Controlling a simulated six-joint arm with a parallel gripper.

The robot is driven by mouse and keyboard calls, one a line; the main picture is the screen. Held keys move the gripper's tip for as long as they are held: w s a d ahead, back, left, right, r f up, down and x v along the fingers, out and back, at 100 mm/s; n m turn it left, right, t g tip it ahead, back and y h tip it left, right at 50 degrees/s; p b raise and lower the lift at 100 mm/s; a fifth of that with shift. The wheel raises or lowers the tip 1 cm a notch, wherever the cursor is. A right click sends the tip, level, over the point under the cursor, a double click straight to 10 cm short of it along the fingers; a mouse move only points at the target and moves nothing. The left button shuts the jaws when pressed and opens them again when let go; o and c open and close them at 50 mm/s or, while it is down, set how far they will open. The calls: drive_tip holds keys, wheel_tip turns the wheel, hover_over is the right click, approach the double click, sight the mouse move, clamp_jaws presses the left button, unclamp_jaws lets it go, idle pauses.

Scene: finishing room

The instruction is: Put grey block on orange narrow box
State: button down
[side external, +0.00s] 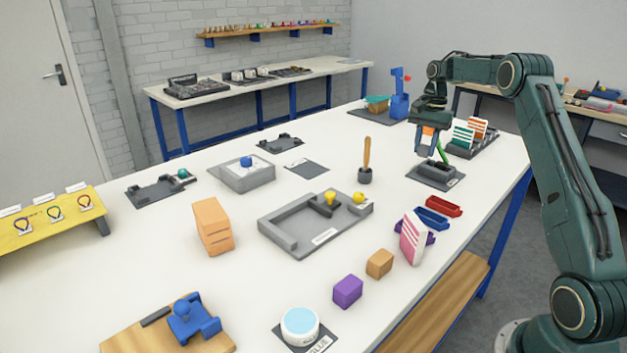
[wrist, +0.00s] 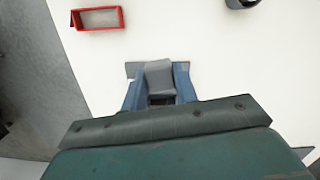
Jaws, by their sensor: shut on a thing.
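My gripper (wrist: 159,88) is shut on a grey block (wrist: 160,76), with one blue-grey finger on each side of it in the wrist view. In the side view my gripper (side external: 427,150) points down over a dark grey fixture on a mat (side external: 436,176) at the right of the table. There I cannot separate the block from the dark parts around it, nor tell whether it is clear of the fixture. The orange narrow box (side external: 212,227) stands upright left of the table's middle, well away from my gripper. Its top looks bare.
A grey tray (side external: 280,238) with yellow pieces lies between my gripper and the orange box. A wooden-handled tool (side external: 366,160) stands upright nearby. Red (side external: 443,206) and blue (side external: 431,218) trays, a pink-striped piece (side external: 412,238) and a rack of striped pieces (side external: 470,138) are close to my gripper.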

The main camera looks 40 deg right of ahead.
drive_tip(key=w+a+n, duration=0.2)
drive_tip(key=a+n, duration=0.1)
drive_tip(key=a, duration=0.6)
drive_tip(key=w+a+n, duration=0.3)
drive_tip(key=a, duration=0.7)
drive_tip(key=m+t+h, duration=0.1)
drive_tip(key=m, duration=2.8)
approach(216, 215)
drive_tip(key=shift+d+f, duration=0.6)
drive_tip(key=shift+f, duration=0.15)
drive_tip(key=shift+a+r+n+t, duration=0.15)
drive_tip(key=shift+a+n, duration=0.25)
drive_tip(key=shift+n, duration=0.3)
drive_tip(key=shift+a+f+n+t, duration=0.15)
drive_tip(key=shift+a+n, duration=0.25)
drive_tip(key=shift+n, duration=0.3)
drive_tip(key=shift+w+f, duration=0.1)
drive_tip(key=shift+f, duration=2.3)
